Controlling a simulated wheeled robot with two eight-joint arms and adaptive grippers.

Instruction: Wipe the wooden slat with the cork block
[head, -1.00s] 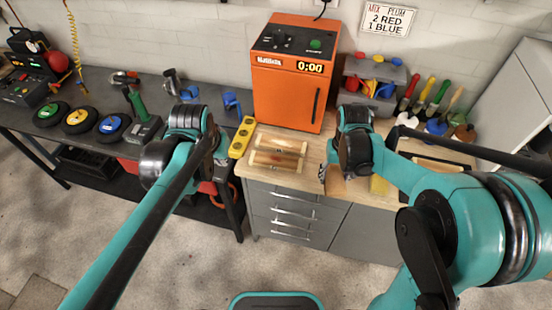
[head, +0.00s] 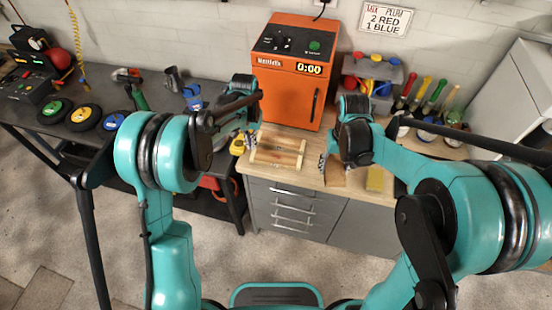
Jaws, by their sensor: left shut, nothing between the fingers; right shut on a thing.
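The wooden slat (head: 277,158) lies on the light wooden worktop, in a pale wooden piece with raised ends, in front of the orange oven. My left gripper (head: 252,141) is shut and empty just above the slat's left end. I cannot tell whether it touches the wood. My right gripper (head: 326,164) is low over the worktop, right of the slat and apart from it. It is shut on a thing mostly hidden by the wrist. A tan-brown piece (head: 335,177), likely the cork block, shows just below it.
The orange oven (head: 290,95) stands close behind the slat. A yellow sponge-like block (head: 375,179) lies right of my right gripper. A yellow level (head: 238,147) is partly hidden behind my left gripper. Coloured-handled tools (head: 430,95) stand at the right.

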